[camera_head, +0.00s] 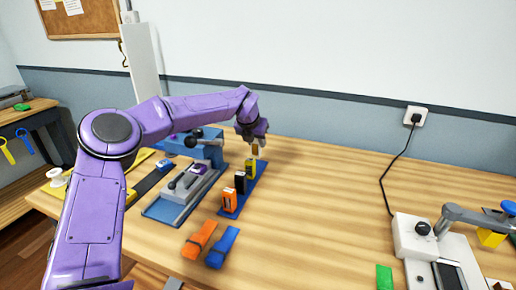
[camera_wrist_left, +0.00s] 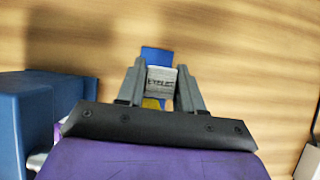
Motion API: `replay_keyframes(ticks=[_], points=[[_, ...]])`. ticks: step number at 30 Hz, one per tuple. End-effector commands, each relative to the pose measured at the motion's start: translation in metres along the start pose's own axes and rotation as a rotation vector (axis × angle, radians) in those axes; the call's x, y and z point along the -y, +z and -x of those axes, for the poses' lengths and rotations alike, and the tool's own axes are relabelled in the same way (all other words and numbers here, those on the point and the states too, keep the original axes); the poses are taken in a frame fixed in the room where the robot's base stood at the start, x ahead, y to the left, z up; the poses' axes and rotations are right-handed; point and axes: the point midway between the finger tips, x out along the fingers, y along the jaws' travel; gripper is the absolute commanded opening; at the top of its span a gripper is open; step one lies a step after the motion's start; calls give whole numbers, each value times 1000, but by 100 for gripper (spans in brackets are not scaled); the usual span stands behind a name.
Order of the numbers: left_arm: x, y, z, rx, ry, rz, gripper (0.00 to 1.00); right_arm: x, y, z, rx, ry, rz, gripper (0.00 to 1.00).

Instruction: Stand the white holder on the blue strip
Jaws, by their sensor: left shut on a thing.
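The white holder (camera_wrist_left: 161,82), with dark lettering on its face, is between the two fingers of my left gripper (camera_wrist_left: 161,88) in the wrist view. The gripper is shut on it. In the head view my left gripper (camera_head: 255,149) is over the far end of the blue strip (camera_head: 259,176), and the holder is hard to make out there. The strip shows beyond the holder in the wrist view (camera_wrist_left: 156,54). I cannot tell whether the holder touches the strip. My right gripper is not in view.
Yellow (camera_head: 250,168), black (camera_head: 240,182) and orange (camera_head: 229,200) holders stand in a row on the strip. A blue-grey machine (camera_head: 190,180) stands left of it. The table to the right is clear until a white device (camera_head: 415,238).

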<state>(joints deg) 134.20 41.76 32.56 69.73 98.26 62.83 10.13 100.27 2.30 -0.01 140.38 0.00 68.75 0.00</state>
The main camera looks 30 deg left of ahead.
Motion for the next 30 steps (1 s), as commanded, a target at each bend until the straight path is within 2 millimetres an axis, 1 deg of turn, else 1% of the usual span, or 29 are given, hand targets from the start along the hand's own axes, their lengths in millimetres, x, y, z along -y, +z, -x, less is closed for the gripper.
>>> replay_keyframes(ticks=[6,9,11,19,20,21,22,30], points=[[1,4,-23,-2,1,0,2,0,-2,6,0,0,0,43],[1,-6,-39,-2,0,-2,2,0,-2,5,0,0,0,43],[0,-10,-46,-1,0,-1,2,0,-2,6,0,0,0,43],[0,-12,-49,0,0,0,2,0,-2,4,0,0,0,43],[0,-13,-50,0,0,0,39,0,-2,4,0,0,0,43],[0,-12,-49,0,0,0,52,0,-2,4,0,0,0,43],[0,-12,-49,0,0,0,62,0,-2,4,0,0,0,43],[0,-12,-48,0,0,0,62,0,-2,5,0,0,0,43]])
